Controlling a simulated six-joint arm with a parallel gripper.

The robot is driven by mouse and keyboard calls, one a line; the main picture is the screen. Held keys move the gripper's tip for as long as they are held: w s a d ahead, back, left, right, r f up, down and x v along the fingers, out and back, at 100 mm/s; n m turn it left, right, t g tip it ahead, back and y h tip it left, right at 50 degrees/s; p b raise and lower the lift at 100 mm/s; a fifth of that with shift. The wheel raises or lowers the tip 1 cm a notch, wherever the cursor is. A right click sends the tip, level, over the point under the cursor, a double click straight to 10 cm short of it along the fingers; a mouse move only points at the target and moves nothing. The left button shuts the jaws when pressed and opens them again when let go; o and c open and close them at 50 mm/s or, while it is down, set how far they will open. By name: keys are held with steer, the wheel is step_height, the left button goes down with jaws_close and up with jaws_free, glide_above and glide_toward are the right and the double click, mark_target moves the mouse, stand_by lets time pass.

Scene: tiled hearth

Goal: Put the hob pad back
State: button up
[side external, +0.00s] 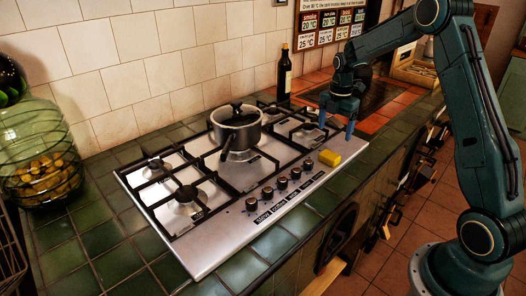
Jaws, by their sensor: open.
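A small yellow block (329,158), the likeliest hob pad, lies on the steel front right corner of the gas hob (209,256), near the row of knobs. The hob is set in a green tiled counter. My gripper (336,130) is open and points down over the right end of the hob, above and just behind the yellow block. Its fingers look apart from the block, and nothing shows between them. The exact height of the fingertips above the hob is hard to tell.
A grey pot (236,128) with a dark handle stands on the hob's middle burner. A dark bottle (284,74) stands at the back by the wall. A large green glass jar (40,160) fills the far left. Front counter tiles are clear.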

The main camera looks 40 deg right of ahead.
steer(key=shift+r, duration=1.2)
steer(key=s+a+r+m+t, duration=0.3)
steer(key=s+a+r+m, duration=0.55)
steer(key=a+r, duration=0.55)
steer(key=s+a+m+t, duration=0.1)
steer(key=s+a+m, duration=0.3)
steer(key=s, duration=0.5)
steer(key=s+a+m+t, duration=0.1)
steer(key=s+a+m, duration=0.4)
steer(key=s, duration=0.4)
steer(key=shift+r+t, duration=0.15)
steer(key=shift+t, duration=0.15)
steer(key=shift+m, duration=0.25)
